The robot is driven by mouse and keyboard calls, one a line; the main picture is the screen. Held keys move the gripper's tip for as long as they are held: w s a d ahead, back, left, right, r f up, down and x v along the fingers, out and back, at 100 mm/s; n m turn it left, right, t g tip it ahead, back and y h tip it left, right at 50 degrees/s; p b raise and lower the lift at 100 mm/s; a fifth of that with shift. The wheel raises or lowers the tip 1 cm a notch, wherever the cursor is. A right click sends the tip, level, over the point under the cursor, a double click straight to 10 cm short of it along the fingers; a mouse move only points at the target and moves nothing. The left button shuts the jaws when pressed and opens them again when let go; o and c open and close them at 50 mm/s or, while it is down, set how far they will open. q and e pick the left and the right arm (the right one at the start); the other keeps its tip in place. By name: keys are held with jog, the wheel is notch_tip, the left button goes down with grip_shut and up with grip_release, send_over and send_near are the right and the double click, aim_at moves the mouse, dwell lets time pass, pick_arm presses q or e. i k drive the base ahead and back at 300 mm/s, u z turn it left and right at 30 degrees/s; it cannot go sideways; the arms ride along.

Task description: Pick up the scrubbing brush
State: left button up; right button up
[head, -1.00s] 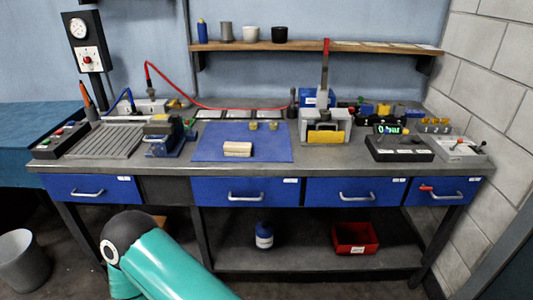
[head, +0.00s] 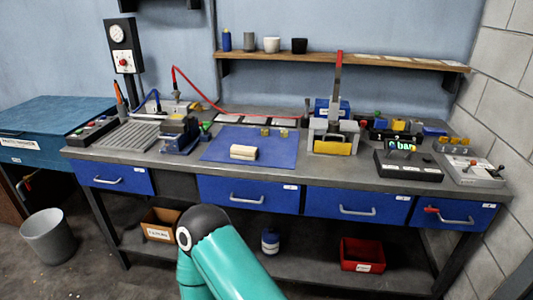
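A small pale tan, block-shaped thing (head: 243,152) lies on the blue mat (head: 275,152) on the workbench. It may be the scrubbing brush, but it is too small to make out bristles. Nothing touches it from above. One of my arms, teal with a dark joint, shows at the bottom middle, in front of the bench and below its top. Neither of my grippers is in view.
The bench top (head: 285,175) holds a vise (head: 180,134), a grooved tray (head: 127,136), a lever press (head: 333,136) and a black display box (head: 408,166). Two small yellowish pieces lie at the mat's back. A bin (head: 48,237) stands at left.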

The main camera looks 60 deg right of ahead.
aim_at(238, 152)
jog(key=u, duration=1.6)
jog(key=i, duration=0.1)
jog(key=z, duration=3)
jog(key=i, duration=0.8)
